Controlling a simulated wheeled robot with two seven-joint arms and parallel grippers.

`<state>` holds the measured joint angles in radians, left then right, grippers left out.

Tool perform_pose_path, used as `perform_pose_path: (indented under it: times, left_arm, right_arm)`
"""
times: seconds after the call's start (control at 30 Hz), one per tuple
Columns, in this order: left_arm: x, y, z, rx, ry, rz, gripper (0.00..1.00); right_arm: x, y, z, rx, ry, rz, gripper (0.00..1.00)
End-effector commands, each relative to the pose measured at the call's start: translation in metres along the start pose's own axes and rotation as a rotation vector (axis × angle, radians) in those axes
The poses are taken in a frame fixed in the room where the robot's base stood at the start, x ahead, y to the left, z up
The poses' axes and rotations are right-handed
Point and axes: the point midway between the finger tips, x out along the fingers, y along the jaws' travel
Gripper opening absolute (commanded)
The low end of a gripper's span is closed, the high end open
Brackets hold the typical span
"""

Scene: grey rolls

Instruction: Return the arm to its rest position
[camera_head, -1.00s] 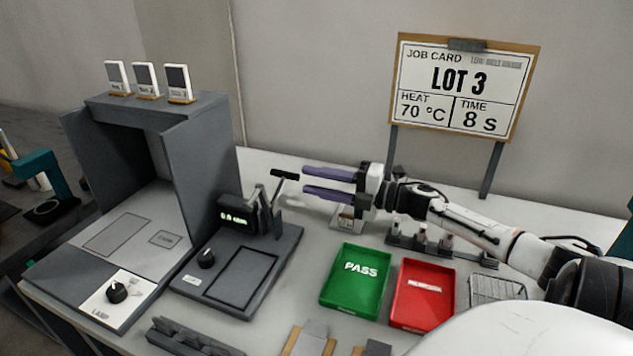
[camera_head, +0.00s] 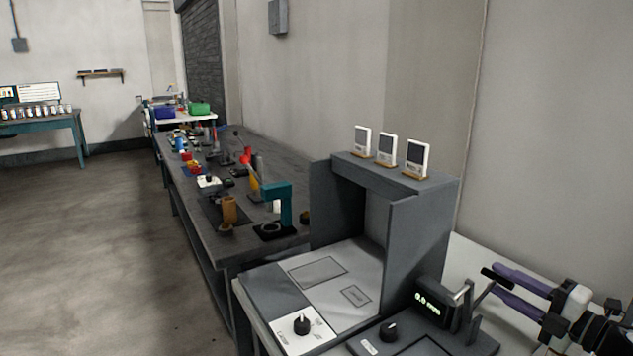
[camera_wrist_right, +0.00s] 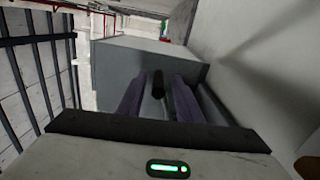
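My right gripper (camera_head: 494,280) is at the right edge of the head view, with two purple fingers pointing left. Its fingers are spread apart and hold nothing. In the wrist view the open gripper (camera_wrist_right: 159,88) has a black lever handle (camera_wrist_right: 158,84) showing between its fingers, with gaps on both sides. In the head view that handle (camera_head: 496,275) belongs to the thickness gauge (camera_head: 435,305), whose display reads about 0.0 mm. My left gripper is not in view.
A grey lamp booth (camera_head: 425,235) with three small white devices on top stands left of the gripper. The wall is close behind. A dark bench (camera_head: 285,243) with many tools runs back on the left. Open floor (camera_head: 100,250) lies further left.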

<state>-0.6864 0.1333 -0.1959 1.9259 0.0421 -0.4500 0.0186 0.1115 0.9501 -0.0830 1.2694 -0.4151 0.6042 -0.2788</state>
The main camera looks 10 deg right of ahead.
Motion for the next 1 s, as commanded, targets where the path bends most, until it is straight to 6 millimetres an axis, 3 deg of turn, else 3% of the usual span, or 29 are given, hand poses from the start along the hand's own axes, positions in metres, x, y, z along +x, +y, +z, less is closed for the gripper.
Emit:
perform_pose_path:
  times: [0.2,0.4,1.0]
  left_arm:
    - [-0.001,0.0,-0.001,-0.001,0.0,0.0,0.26]
    - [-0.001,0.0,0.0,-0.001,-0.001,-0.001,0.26]
    - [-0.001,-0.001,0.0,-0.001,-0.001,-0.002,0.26]
  right_arm:
    - [0.028,0.002,0.001,-0.001,-0.002,0.003,0.33]
    - [0.04,0.001,0.001,-0.002,-0.002,0.001,0.33]
    - [0.035,0.0,0.0,-0.006,-0.001,-0.002,0.33]
